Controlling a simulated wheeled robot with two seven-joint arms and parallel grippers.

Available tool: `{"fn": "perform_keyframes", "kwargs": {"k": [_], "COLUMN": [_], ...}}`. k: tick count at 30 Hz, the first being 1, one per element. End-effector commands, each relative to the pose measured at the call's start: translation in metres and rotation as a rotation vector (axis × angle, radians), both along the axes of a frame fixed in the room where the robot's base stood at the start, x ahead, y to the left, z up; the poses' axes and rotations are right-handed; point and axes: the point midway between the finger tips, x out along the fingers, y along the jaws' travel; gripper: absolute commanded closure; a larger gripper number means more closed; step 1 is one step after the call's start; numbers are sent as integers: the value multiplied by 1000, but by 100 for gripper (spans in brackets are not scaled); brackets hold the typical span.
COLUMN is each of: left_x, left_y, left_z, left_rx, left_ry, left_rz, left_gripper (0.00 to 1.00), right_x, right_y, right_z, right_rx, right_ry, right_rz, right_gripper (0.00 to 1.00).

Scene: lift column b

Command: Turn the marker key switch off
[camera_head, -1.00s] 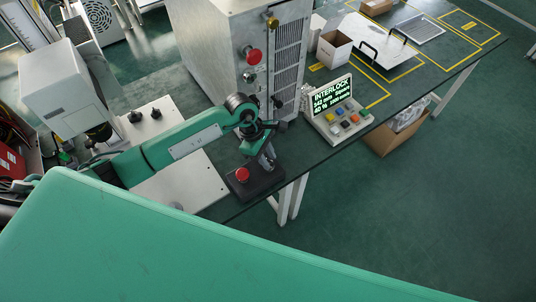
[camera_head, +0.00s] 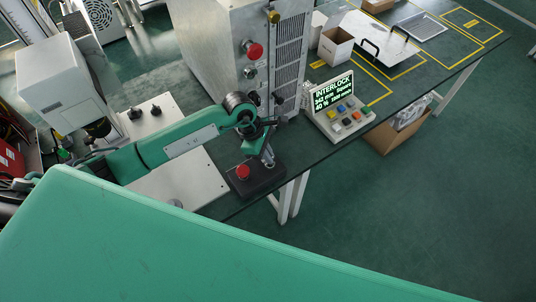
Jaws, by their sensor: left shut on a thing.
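A low black box (camera_head: 258,189) with a red mushroom button (camera_head: 242,172) stands at the table's front edge in the head view. My left gripper (camera_head: 268,160) points down onto the right part of this box, beside the red button. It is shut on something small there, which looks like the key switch. The fingers and wrist hide the key, so I cannot see which way it is turned. The small control panel (camera_head: 341,108) to the right shows INTERLOCK in green letters. My right gripper is not in view.
A grey metal cabinet (camera_head: 215,45) with a red button (camera_head: 254,50) and round fittings stands close behind my left wrist. An open white box (camera_head: 335,47) and a white plate with handles (camera_head: 378,45) lie farther back.

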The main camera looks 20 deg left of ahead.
Motion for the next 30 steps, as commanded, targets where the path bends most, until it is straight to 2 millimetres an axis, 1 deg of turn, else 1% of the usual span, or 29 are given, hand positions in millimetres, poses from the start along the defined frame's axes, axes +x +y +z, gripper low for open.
{"fn": "perform_keyframes", "kwargs": {"k": [1, 3, 18, 24, 30], "left_x": [0, 0, -3, -4, -4], "left_y": [0, 0, -2, -2, -2], "left_z": [-2, -2, -1, -1, 0], "left_rx": [0, 0, -2, -2, -2], "left_ry": [-3, -5, -4, -4, -3], "left_rz": [34, 93, 559, 713, 823], "left_gripper": [100, 100, 100, 100, 100], "right_x": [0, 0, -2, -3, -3], "right_y": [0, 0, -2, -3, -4], "right_z": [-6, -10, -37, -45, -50], "right_rx": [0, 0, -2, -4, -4], "right_ry": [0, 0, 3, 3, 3], "right_rz": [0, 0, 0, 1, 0], "right_gripper": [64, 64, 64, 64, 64]}}
